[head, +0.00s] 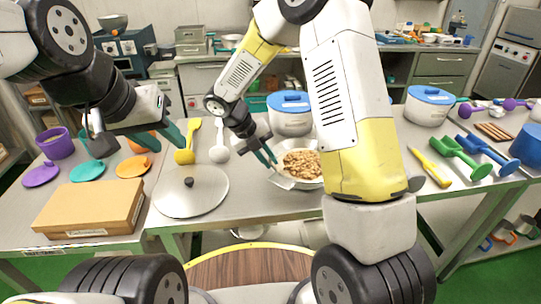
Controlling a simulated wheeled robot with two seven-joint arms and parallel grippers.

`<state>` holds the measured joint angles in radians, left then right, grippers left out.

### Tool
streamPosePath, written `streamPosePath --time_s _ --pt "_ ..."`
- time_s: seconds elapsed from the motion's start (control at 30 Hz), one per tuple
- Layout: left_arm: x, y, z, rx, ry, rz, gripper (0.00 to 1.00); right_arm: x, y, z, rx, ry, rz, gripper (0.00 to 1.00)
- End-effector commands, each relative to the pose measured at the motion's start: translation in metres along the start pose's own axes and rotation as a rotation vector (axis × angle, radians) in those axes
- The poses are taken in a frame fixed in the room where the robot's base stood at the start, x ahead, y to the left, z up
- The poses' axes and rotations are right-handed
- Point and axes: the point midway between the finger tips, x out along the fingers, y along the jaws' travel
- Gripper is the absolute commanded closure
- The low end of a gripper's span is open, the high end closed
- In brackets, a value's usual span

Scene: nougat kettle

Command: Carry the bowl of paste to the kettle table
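A pale bowl (283,181) holding a lumpy brown filling (301,163) stands on the steel table in the middle, partly hidden behind my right arm. No smooth paste can be made out in it. My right gripper (268,158) points down at the bowl's left rim, its teal fingertips close together; I cannot tell whether they grip the rim. My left gripper (135,143) is open and empty above the left table, near the coloured lids. Another bowl (113,22) sits on the blue appliance at the back left, its contents hidden. I cannot make out which table is the kettle table.
A round metal lid (190,191) and a cardboard box (92,208) lie at the front left. Green (460,157) and blue scoops lie right.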

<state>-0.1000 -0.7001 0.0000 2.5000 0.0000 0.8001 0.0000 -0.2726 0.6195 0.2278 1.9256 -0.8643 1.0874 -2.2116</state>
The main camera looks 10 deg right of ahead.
Motion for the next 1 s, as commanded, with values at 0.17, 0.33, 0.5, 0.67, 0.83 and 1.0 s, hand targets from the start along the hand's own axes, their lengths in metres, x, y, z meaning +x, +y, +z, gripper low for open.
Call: streamPosePath --time_s 0.17,0.33,0.5,0.67,0.83,1.0 --pt "0.0 0.0 0.0 0.0 0.0 0.0 0.64 -0.037 0.0 0.001 0.001 -0.004 0.002 0.87" --pt "0.0 0.0 0.0 0.0 0.0 0.0 0.64 -0.056 0.0 0.0 0.002 -0.001 0.0 0.87" --pt "0.0 0.0 0.0 0.0 0.0 0.0 0.64 -0.071 -0.015 -0.008 0.137 -0.003 0.025 0.87" --pt "0.0 0.0 0.0 0.0 0.0 0.0 0.64 -0.097 -0.059 -0.04 0.626 0.01 0.126 0.87" --pt "0.0 0.0 0.0 0.0 0.0 0.0 0.64 -0.124 -0.101 -0.09 1.314 0.088 0.291 0.87" --pt "0.0 0.0 0.0 0.0 0.0 0.0 0.64 -0.145 -0.128 -0.14 1.992 0.257 0.481 0.87"
